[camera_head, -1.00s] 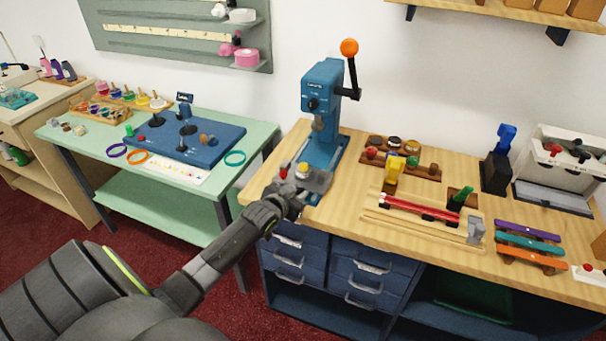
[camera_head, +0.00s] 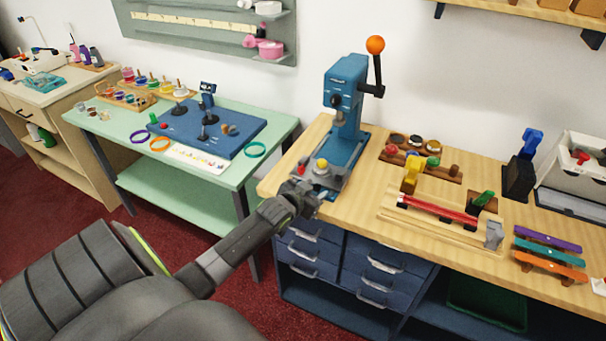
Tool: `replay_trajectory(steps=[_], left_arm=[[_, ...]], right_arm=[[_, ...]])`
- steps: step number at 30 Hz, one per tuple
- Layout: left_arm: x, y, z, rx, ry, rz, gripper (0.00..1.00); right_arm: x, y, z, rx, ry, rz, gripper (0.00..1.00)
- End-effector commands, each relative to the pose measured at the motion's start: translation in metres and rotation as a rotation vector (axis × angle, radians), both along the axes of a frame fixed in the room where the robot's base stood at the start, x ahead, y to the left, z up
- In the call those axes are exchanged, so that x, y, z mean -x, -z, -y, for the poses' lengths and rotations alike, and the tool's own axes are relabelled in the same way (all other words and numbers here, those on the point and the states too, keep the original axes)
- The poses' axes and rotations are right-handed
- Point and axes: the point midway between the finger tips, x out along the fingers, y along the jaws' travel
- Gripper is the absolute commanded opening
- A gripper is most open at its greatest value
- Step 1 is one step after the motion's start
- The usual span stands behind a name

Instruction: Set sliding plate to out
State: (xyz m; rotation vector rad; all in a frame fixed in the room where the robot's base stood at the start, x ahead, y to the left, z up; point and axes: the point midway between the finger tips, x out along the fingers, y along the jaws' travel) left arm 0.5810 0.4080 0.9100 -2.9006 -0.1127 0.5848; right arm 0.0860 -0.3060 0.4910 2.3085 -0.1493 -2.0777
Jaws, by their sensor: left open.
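The blue press (camera_head: 346,100) stands at the left end of the wooden counter, with an orange ball on its lever. The sliding plate (camera_head: 331,178) is a grey piece low at the front of the press, with a yellow round part on it. It sits toward the counter's front edge. A small red knob (camera_head: 302,170) shows at its left. My left gripper (camera_head: 314,198) is open at the front edge, just in front of the plate. Whether the fingers touch the plate is hard to tell. My right gripper is out of view.
A wooden rack of round pieces (camera_head: 420,163) and a wooden fixture with a red bar (camera_head: 440,209) stand right of the press. Blue drawers (camera_head: 385,272) lie below the counter. A green table (camera_head: 268,128) with a blue lever panel (camera_head: 212,130) is at left.

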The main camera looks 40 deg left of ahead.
Motion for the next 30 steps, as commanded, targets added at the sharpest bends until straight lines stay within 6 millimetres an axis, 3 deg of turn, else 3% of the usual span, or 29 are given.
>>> replay_trajectory(steps=[8,30], left_arm=[[0.031,-0.011,0.003,-0.004,0.001,-0.001,0.44],[0.149,-0.059,0.018,-0.003,0.000,-0.003,0.44]], right_arm=[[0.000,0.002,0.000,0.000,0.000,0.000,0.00],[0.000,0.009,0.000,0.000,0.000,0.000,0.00]])
